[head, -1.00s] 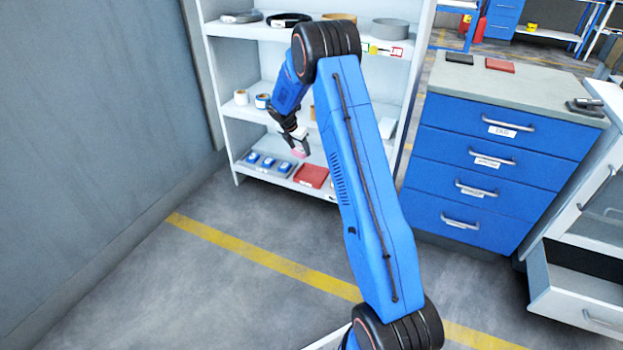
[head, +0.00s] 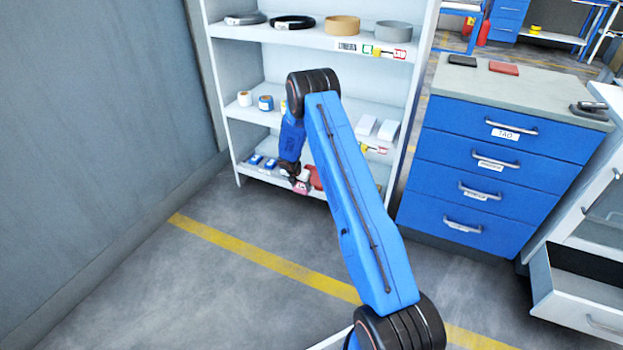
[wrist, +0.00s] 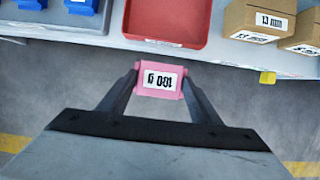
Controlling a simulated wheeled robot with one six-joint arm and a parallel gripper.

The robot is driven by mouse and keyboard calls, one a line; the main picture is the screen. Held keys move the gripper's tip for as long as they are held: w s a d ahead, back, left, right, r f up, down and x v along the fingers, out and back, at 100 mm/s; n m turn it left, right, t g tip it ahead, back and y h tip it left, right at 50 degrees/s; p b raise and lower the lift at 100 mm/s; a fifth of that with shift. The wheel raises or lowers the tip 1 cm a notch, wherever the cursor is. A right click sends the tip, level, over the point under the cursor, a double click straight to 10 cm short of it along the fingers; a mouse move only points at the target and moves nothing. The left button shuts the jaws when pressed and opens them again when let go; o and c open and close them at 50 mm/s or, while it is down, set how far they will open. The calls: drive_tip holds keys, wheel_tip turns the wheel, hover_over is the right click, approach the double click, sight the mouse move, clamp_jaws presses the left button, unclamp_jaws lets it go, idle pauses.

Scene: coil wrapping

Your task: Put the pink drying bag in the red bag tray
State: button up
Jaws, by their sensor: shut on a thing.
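The pink drying bag (wrist: 160,93) with a white label is clamped between the fingertips of my gripper (wrist: 160,82) in the wrist view. It also shows small and pink in the head view (head: 301,187). The red bag tray (wrist: 168,22) is an empty shallow tray on the bottom shelf, just beyond the bag in the wrist view. The bag is apart from the tray in the picture, in front of the shelf's front edge, over the floor. In the head view the tray (head: 315,177) is mostly hidden by my arm.
The shelf edge (wrist: 225,68) has a yellow tag. Higher shelves hold rings (head: 342,25) and rolls (head: 245,98). A blue drawer cabinet (head: 490,165) stands right.

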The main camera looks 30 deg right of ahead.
drive_tip(key=w+d, duration=0.2)
drive_tip(key=d, duration=0.1)
drive_tip(key=w+d, duration=0.2)
drive_tip(key=d, duration=0.1)
drive_tip(key=w+d, duration=0.3)
drive_tip(key=shift+w+d, duration=0.1)
drive_tip(key=shift+d, duration=0.05)
drive_tip(key=shift+d+f, duration=0.1)
drive_tip(key=shift+f, duration=1.65)
drive_tip(key=shift+f, duration=0.1)
drive_tip(key=o, duration=1.2)
drive_tip(key=v, duration=0.7)
drive_tip(key=shift+r, duration=0.35)
